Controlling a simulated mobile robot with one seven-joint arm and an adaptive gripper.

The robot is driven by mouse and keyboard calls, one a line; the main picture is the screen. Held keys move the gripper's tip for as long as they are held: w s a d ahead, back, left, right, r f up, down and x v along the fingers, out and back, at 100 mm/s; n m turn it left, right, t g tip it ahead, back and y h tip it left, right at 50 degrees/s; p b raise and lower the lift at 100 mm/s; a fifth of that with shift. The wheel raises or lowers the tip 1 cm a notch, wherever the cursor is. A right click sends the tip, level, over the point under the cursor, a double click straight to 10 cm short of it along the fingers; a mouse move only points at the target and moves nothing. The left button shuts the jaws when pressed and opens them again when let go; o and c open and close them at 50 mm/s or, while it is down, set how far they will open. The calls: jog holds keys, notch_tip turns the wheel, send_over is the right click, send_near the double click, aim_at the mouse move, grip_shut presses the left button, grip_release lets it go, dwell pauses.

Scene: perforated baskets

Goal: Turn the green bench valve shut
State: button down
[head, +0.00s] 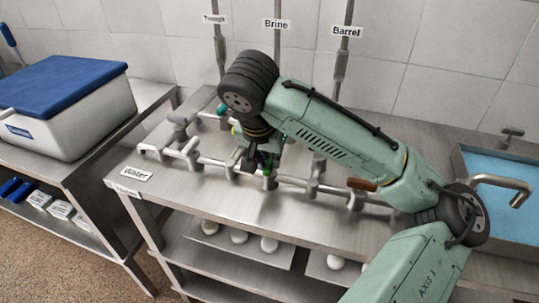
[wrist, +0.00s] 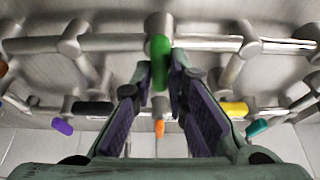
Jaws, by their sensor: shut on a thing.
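The green valve handle (wrist: 160,47) sits on a grey metal pipe (wrist: 110,43) in the wrist view. It points across the pipe, toward my gripper. In the head view only a small part of the green handle (head: 268,171) shows below my gripper (head: 262,160). My gripper (wrist: 160,72) is shut on the handle, with one fingertip on each side of its lower end. My arm and wrist hide part of the pipework behind them in the head view.
Black (wrist: 92,108), yellow (wrist: 235,109), purple (wrist: 62,126), teal (wrist: 257,127) and orange (wrist: 160,128) handles are close around my fingers. An orange-brown handle (head: 362,184) is right along the bench. A blue-lidded box (head: 65,85) stands left, a blue basin (head: 500,185) right.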

dwell(0.5)
jog(key=c, duration=1.6)
grip_release()
jog(key=v, duration=1.2)
jog(key=shift+a, duration=0.1)
